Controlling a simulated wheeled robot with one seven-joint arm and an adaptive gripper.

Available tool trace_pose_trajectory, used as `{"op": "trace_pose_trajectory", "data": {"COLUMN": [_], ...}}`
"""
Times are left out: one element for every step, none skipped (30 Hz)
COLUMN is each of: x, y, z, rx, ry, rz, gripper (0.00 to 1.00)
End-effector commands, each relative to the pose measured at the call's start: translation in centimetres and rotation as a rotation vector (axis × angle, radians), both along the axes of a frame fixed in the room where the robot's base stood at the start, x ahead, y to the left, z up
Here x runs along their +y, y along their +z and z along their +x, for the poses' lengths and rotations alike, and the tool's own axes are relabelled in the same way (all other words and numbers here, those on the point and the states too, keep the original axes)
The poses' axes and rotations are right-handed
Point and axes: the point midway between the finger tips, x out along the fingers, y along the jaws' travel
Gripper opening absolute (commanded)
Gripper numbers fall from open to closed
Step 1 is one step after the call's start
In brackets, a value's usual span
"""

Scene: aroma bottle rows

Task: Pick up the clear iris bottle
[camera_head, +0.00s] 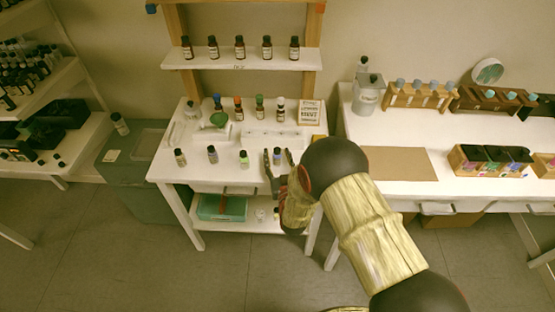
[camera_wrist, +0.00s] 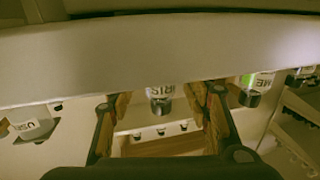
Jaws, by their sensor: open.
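The iris bottle (camera_wrist: 160,92) is small, with a pale label reading "IRIS" and a dark cap. It appears upside down in the wrist view, in the gap between my two fingers. In the head view the iris bottle (camera_head: 277,154) stands at the right end of the front row on the white table (camera_head: 222,170). My gripper (camera_head: 279,162) is open at the table's front right, one finger on each side of the bottle in the picture. The fingers (camera_wrist: 160,112) show no clear contact with it. The liquid and lower glass are hard to make out.
A green-labelled bottle (camera_head: 244,159) stands left of the iris bottle, with more bottles (camera_head: 212,154) further left. Behind are a back row of bottles (camera_head: 259,106), a sign card (camera_head: 310,112) and a raised shelf (camera_head: 240,59). A second table (camera_head: 390,190) stands right.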

Motion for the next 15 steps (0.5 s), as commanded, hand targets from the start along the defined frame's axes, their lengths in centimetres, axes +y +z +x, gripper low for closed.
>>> {"op": "trace_pose_trajectory", "data": {"x": [0.03, 0.06, 0.07, 0.07, 0.07, 0.07, 0.07, 0.07, 0.07, 0.07, 0.07, 0.07, 0.07, 0.06, 0.06], "y": [-0.05, -0.02, 0.01, 0.03, 0.05, 0.06, 0.07, 0.07, 0.07, 0.07, 0.08, 0.07, 0.07, 0.07, 0.07], "z": [0.27, 0.36, 0.41, 0.43, 0.42, 0.41, 0.41, 0.41, 0.40, 0.40, 0.40, 0.40, 0.40, 0.40, 0.40], "rx": [0.000, 0.000, 0.000, 0.000, 0.000, 0.000, 0.000, 0.000, 0.000, 0.000, 0.000, 0.000, 0.000, 0.000, 0.000], "ry": [0.000, 0.000, 0.000, 0.000, 0.000, 0.000, 0.000, 0.000, 0.000, 0.000, 0.000, 0.000, 0.000, 0.000, 0.000], "rz": [0.000, 0.000, 0.000, 0.000, 0.000, 0.000, 0.000, 0.000, 0.000, 0.000, 0.000, 0.000, 0.000, 0.000, 0.000], "gripper": [0.48, 0.48, 0.48, 0.48, 0.48, 0.48, 0.48, 0.48, 0.47, 0.45, 0.43, 0.41, 0.39, 0.38, 0.35]}}
